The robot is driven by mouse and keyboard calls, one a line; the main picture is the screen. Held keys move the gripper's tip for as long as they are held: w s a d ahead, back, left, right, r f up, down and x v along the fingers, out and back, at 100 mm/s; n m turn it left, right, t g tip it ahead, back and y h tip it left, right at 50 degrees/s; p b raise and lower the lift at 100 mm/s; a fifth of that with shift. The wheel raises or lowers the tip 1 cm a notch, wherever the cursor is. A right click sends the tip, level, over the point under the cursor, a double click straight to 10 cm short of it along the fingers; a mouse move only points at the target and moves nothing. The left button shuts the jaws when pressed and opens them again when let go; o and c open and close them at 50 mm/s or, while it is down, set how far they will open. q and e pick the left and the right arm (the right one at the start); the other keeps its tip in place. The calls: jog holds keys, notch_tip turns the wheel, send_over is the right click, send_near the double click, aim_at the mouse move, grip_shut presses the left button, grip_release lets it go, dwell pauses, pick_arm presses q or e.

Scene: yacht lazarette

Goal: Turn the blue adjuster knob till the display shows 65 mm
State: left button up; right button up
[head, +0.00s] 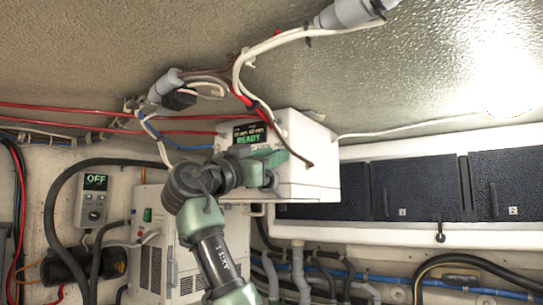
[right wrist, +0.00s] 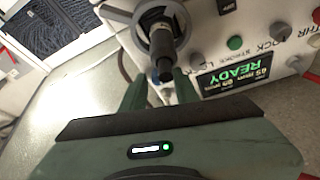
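A white machine box (head: 310,180) hangs under the ceiling, with a small display (head: 249,134) lit green with READY. The display also shows in the right wrist view (right wrist: 236,75), upside down, with small mm figures above the word READY that I cannot read surely. I see no clearly blue knob in either view. My right gripper (head: 270,165) is at the box front. In the right wrist view, its green fingers (right wrist: 160,88) stand apart, near the tip of a dark handle (right wrist: 162,48) on a grey handwheel (right wrist: 150,25). Contact is unclear. My left gripper is not in view.
Cables (head: 240,75) hang close above my right gripper. A grey controller (head: 92,200) reading OFF is at left. Dark lockers (head: 415,188) line the right.

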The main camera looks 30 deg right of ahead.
grip_shut()
jog(key=shift+s+d+r+n+t+y+b, duration=0.15)
jog(key=shift+n+t+y+b, duration=0.85)
jog(key=shift+n, duration=1.85)
jog(key=shift+s+f+n+t+y+b, duration=0.2)
jog(key=shift+n+t+y, duration=0.9)
jog(key=shift+n, duration=1.7)
jog(key=shift+s+d+r+n+t+y+b, duration=0.15)
jog(key=shift+n+t+y+b, duration=0.45)
jog(key=shift+n+t, duration=1.6)
jog(key=shift+w+a+n+g, duration=0.1)
jog(key=shift+n+g, duration=0.6)
jog(key=shift+n, duration=0.05)
jog(key=shift+o, duration=2.1)
grip_release()
